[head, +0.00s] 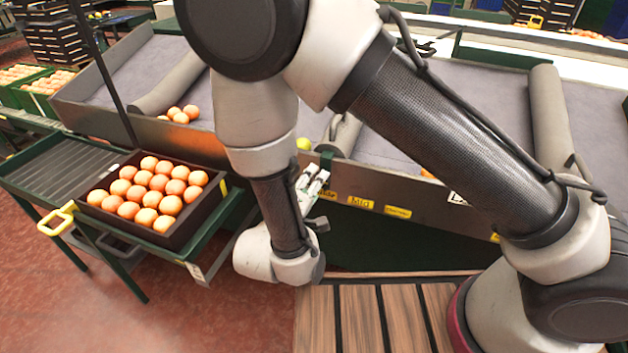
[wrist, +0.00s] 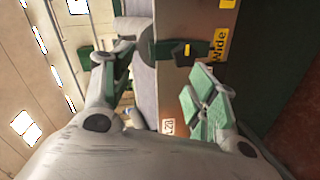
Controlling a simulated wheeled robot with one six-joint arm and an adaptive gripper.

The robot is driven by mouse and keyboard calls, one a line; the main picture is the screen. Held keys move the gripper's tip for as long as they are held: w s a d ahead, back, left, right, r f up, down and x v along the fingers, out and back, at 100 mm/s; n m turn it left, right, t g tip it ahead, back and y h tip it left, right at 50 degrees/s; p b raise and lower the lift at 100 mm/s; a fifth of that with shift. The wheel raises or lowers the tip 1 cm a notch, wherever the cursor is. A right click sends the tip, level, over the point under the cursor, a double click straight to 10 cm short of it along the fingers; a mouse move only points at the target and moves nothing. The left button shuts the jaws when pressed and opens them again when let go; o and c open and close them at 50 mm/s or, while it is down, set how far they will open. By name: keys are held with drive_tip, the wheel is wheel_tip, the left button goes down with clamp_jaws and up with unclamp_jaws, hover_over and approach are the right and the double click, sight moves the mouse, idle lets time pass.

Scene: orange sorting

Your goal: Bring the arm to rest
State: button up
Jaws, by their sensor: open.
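My arm is folded across the middle of the head view. My gripper (head: 316,180) is partly hidden behind the wrist, close to the front edge of the sorting table. In the wrist view my gripper (wrist: 158,88) is open, its two green-padded fingers wide apart. No fruit shows between the fingers. Beyond them are the table's front board and a yellow "Wide" label (wrist: 221,45).
A dark crate (head: 200,222) full of oranges stands on a green cart (head: 215,250) at left. The grey sorting table (head: 400,165) has padded dividers; several oranges (head: 180,114) and a yellow-green fruit (head: 304,144) lie on it. Red floor is clear at lower left.

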drive_tip(key=shift+s+a, duration=0.1)
drive_tip(key=shift+s, duration=0.25)
idle(0.4)
drive_tip(key=s+d+r+n+g+h, duration=0.1)
drive_tip(key=s+d+r+g+h, duration=0.2)
drive_tip(key=d+g, duration=0.45)
drive_tip(key=s+d+r+n+g+h, duration=0.2)
drive_tip(key=d+r+g, duration=0.25)
drive_tip(key=d, duration=0.65)
drive_tip(key=s+d+r+m+y, duration=0.4)
drive_tip(key=d+r+m+y, duration=0.1)
drive_tip(key=d+r, duration=0.4)
drive_tip(key=s+d+r+m+t+y, duration=0.1)
drive_tip(key=s+d+r+m+y, duration=0.4)
drive_tip(key=d+r+m, duration=0.3)
wheel_tip(320, 180, up, 2)
drive_tip(key=shift+d+r+y, duration=0.15)
drive_tip(key=shift+d+y, duration=0.25)
drive_tip(key=shift+d, duration=0.75)
